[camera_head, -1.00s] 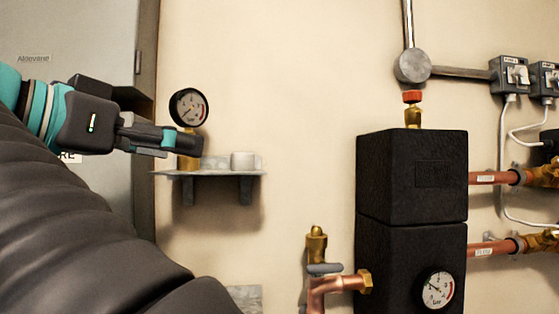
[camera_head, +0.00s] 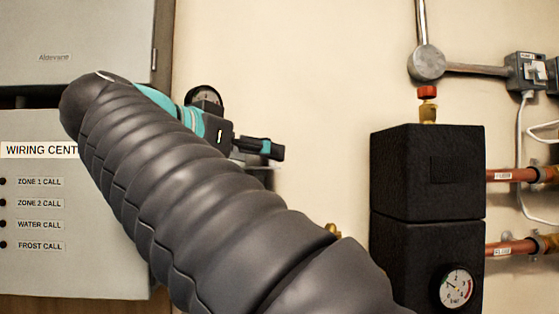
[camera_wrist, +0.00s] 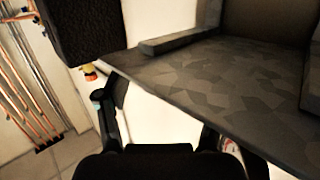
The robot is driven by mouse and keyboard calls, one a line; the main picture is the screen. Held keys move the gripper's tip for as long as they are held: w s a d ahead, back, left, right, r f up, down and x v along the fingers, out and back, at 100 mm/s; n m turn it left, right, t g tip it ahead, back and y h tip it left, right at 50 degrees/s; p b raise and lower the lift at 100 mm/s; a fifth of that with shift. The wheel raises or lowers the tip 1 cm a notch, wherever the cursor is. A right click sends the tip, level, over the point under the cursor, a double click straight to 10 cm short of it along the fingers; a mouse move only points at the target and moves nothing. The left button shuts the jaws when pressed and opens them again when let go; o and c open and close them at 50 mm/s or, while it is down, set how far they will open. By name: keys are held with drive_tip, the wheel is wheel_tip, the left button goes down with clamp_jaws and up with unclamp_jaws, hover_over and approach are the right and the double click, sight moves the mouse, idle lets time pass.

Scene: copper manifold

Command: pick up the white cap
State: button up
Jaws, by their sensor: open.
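My gripper (camera_head: 262,149) is in front of the wall shelf, to the right of the pressure gauge (camera_head: 205,97), with its side to the head camera. In the wrist view my gripper (camera_wrist: 160,115) has its two fingers wide apart, with nothing visibly clamped. A mottled grey shelf surface (camera_wrist: 215,80) with bracket-like pieces fills the upper right there. The white cap cannot be made out now; my arm and gripper cover most of the shelf in the head view. A pale area lies between the fingers; I cannot tell whether it is cap or wall.
The black insulated block (camera_head: 425,180) with a red-capped valve (camera_head: 428,103) stands to the right. Copper pipes (camera_head: 512,174) run from it. The grey wiring cabinet (camera_head: 60,265) is at left. Bare wall lies between gripper and block.

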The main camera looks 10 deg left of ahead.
drive_tip(key=shift+w+d, duration=0.1)
drive_tip(key=shift+w, duration=0.05)
drive_tip(key=c, duration=0.8)
